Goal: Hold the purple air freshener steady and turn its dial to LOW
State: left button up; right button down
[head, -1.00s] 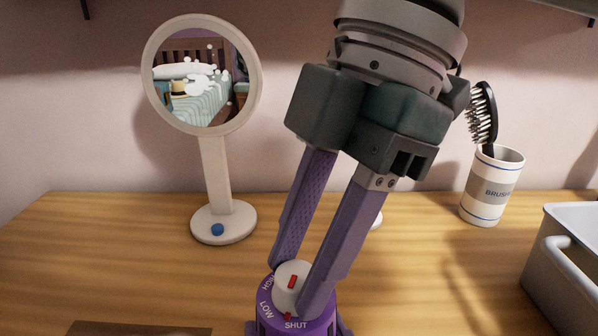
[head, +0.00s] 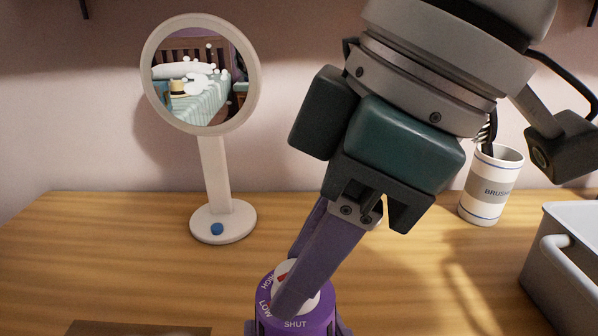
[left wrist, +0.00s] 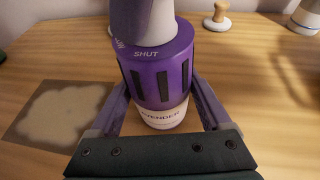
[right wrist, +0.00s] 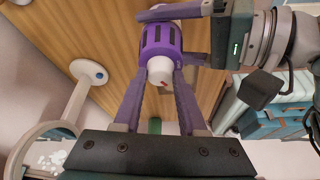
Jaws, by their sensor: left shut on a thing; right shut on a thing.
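The purple air freshener (head: 318,316) stands at the bottom of the head view, with HIGH, LOW and SHUT printed around its top. Its white dial (head: 310,300) carries a red mark, tilted toward the left; the front finger hides where the pointer ends. My right gripper (head: 290,290) comes down from above, shut on the dial. In the right wrist view the dial (right wrist: 160,70) sits between its fingertips. My left gripper (left wrist: 155,108) is shut around the lower body of the freshener, one finger on each side, and the freshener looks upright.
A round mirror (head: 212,170) on a stand is behind to the left. A brush cup (head: 490,185) and a grey bin (head: 565,265) stand to the right. A brown mat (left wrist: 35,120) lies beside the freshener. The wooden table (head: 120,240) between is mostly clear.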

dwell(0.3)
jog(key=shift+c, duration=2.2)
grip_release()
jog(key=v, duration=1.2)
jog(key=shift+s, duration=0.1)
pick_arm(q)
jog(key=o, duration=1.4)
